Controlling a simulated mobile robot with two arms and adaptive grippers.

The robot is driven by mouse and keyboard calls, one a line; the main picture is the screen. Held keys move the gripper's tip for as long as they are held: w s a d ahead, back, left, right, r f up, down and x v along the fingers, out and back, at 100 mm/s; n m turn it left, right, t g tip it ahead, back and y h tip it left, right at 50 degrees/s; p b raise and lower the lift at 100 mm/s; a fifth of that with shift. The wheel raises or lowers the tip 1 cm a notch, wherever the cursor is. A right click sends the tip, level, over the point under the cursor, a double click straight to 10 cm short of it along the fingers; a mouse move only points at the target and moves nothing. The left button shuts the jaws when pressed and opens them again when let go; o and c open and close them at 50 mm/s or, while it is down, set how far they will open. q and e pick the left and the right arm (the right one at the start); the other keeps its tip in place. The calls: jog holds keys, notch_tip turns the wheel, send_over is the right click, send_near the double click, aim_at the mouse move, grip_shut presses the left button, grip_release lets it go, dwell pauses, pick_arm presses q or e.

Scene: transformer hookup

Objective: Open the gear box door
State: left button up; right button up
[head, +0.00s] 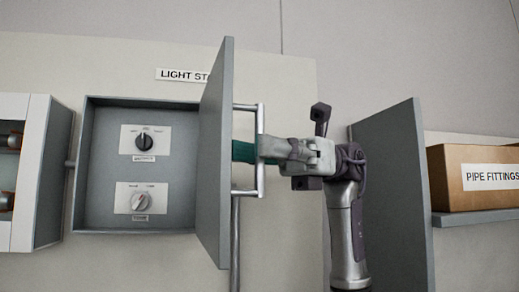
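A grey wall box (103,165) stands open in the middle left of the head view. Its door (216,160) is swung out from the box's right side, seen almost edge-on. A metal bar handle (249,107) is on the door's right-hand face. My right gripper (246,151) is at this handle, with its teal finger parts between the bar and the door. Whether the fingers are closed around the bar cannot be made out. No label reading "gear box" shows; a partly hidden sign (180,75) above reads "LIGHT ST". My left gripper is out of view.
Inside the box are an upper black knob (145,141) and a lower knob (140,202). A white cabinet (22,225) stands at the left. A grey panel (393,180) stands behind my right arm. A carton (453,185) marked "PIPE FITTINGS" sits on a shelf (475,220).

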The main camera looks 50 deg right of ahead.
jog(key=s+d, duration=0.1)
jog(key=d, duration=1.1)
jog(key=shift+s, duration=0.1)
